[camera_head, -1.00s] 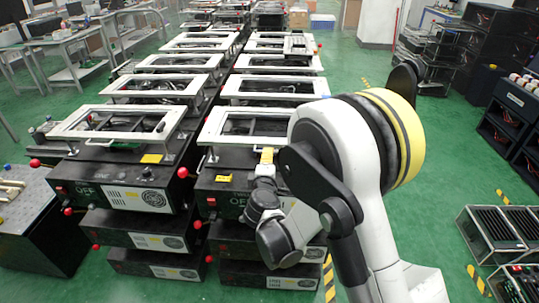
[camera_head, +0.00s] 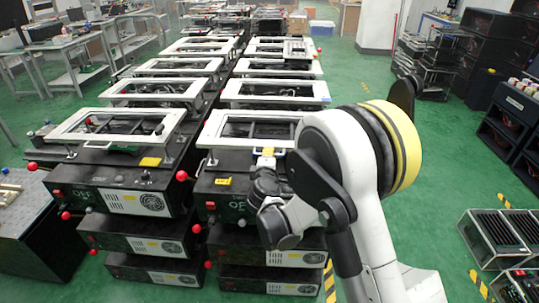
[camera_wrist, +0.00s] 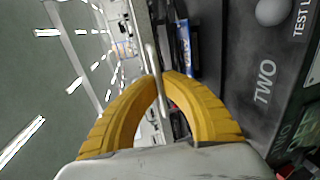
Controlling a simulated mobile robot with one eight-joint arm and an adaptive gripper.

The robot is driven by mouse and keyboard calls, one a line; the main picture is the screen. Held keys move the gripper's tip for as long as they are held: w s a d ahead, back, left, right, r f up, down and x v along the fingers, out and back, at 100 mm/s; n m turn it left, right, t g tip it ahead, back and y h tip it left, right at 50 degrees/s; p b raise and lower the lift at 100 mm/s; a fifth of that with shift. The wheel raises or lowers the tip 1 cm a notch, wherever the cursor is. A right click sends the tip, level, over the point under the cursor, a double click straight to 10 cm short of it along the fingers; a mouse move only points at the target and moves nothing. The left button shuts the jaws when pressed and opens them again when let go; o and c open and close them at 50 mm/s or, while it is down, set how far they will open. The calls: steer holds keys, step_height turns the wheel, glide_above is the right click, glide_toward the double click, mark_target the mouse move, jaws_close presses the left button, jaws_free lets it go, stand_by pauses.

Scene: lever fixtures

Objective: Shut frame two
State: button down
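Frame two is the white rectangular frame (camera_head: 213,128) on the nearest black unit of the right row. The wrist view shows "TWO" on that unit's dark top (camera_wrist: 262,82). The frame lies nearly level, a little above the unit; its exact angle is hard to tell. A thin pale handle (camera_head: 284,150) runs along its near edge, and it also shows as a rod in the wrist view (camera_wrist: 151,50). My gripper (camera_head: 267,152) is at this handle. In the wrist view its yellow fingers (camera_wrist: 162,80) meet around the rod. My arm hides the frame's right near corner.
A similar unit with a white frame (camera_head: 70,130) and red knobs stands close on the left. More framed units (camera_head: 275,92) stand behind in two rows. A dark bench (camera_head: 35,230) is at the far left. Green floor is open to the right, before black racks (camera_head: 510,125).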

step_height(320, 180, up, 2)
steer(key=shift+r+g+p, duration=0.1)
steer(key=shift+g+p, duration=0.3)
steer(key=shift+p, duration=0.55)
steer(key=c, duration=1.6)
jaws_free()
steer(key=shift+o, duration=0.2)
steer(key=v, duration=1.2)
